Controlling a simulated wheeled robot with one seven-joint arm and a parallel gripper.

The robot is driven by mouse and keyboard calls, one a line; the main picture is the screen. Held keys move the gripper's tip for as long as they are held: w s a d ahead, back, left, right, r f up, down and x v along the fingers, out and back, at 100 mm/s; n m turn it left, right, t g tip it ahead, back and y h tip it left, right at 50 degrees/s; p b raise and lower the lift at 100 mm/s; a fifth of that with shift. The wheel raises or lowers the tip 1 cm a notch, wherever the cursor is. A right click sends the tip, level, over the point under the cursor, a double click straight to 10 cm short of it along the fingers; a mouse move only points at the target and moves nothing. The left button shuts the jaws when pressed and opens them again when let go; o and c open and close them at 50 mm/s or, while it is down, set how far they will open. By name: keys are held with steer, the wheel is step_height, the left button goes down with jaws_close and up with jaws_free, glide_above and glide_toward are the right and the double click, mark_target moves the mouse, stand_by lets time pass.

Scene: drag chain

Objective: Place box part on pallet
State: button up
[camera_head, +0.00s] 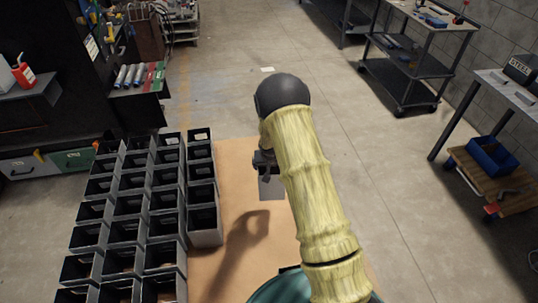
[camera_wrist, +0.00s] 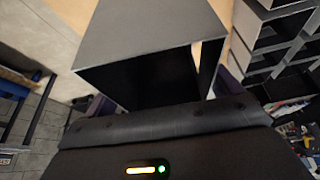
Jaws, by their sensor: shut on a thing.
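The box part (camera_head: 271,187) is a grey rectangular piece hanging below my gripper (camera_head: 264,161) in the head view. It also shows large and close in the wrist view (camera_wrist: 140,32), with a dark open end facing the camera. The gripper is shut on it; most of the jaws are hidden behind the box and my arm. The pallet (camera_head: 236,160) is a flat brown surface below. The held box is above its bare part, right of the standing boxes, and appears raised clear of it.
Several rows of dark grey open boxes (camera_head: 130,206) stand packed on the pallet's left side. Their rightmost column (camera_head: 205,222) ends short of the front. A workbench (camera_head: 138,88) stands at upper left. Shelf carts (camera_head: 412,60) and a table (camera_head: 512,98) stand right, beyond open floor.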

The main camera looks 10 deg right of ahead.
steer(key=s+r+n+p, duration=0.1)
steer(key=s+r+p, duration=1.3)
steer(key=p, duration=0.3)
steer(key=shift+s+d+r+n+y+p, duration=0.2)
steer(key=shift+d+r+n+y+p, duration=0.2)
steer(key=shift+r, duration=0.5)
